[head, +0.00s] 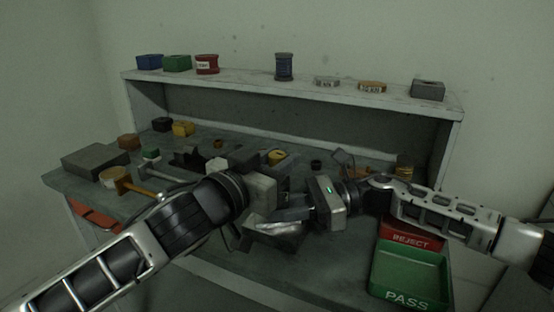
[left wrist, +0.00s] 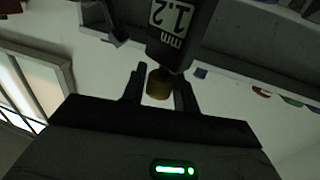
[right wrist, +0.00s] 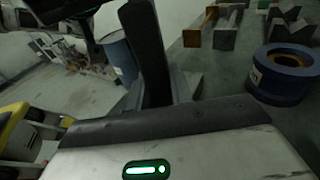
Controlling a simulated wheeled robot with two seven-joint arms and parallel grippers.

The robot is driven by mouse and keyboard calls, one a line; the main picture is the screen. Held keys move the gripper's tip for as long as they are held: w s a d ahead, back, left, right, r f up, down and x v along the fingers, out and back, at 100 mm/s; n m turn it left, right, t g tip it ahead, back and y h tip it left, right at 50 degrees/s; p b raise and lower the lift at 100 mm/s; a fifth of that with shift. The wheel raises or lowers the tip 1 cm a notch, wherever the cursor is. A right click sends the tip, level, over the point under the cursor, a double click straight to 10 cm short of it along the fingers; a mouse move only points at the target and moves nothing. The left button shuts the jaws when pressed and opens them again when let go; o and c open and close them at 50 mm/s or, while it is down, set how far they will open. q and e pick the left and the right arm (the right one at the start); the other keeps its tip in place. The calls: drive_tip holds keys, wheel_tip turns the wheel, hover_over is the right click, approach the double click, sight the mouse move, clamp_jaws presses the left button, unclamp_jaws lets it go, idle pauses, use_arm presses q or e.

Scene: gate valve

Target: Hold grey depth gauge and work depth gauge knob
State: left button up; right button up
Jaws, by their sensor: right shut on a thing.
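The grey depth gauge (left wrist: 182,35) shows in the left wrist view as a dark body marked "1.2 mm". Its brass-coloured knob (left wrist: 158,85) points toward my left palm. My left gripper (left wrist: 160,75) has one finger on each side of the knob, with slim gaps showing, so it looks open around it. In the head view my right gripper (head: 285,218) meets the left one over the bench front. It is shut on the gauge, which is mostly hidden there by both grippers. In the right wrist view my right fingers (right wrist: 146,50) show as a dark upright shape.
A green PASS tray (head: 410,275) and a red REJECT tray (head: 408,236) stand at the bench's right front. A mallet (head: 116,177) and a grey block (head: 95,160) lie at the left. A shelf (head: 240,80) with small boxes and spools runs behind.

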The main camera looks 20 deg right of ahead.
use_arm(q)
drive_tip(key=c, duration=0.5)
drive_tip(key=shift+o, duration=0.2)
drive_tip(key=shift+s+d, duration=0.1)
drive_tip(key=shift+s, duration=0.05)
drive_tip(key=shift+n+t+y, duration=0.4)
drive_tip(key=shift+t, duration=0.1)
drive_tip(key=n+t+y, duration=0.3)
drive_tip(key=shift+t, duration=0.4)
drive_tip(key=shift+n+t+y, duration=0.7)
drive_tip(key=shift+n+y, duration=0.3)
drive_tip(key=shift+y, duration=0.4)
drive_tip(key=o, duration=1)
drive_tip(key=shift+c, duration=0.2)
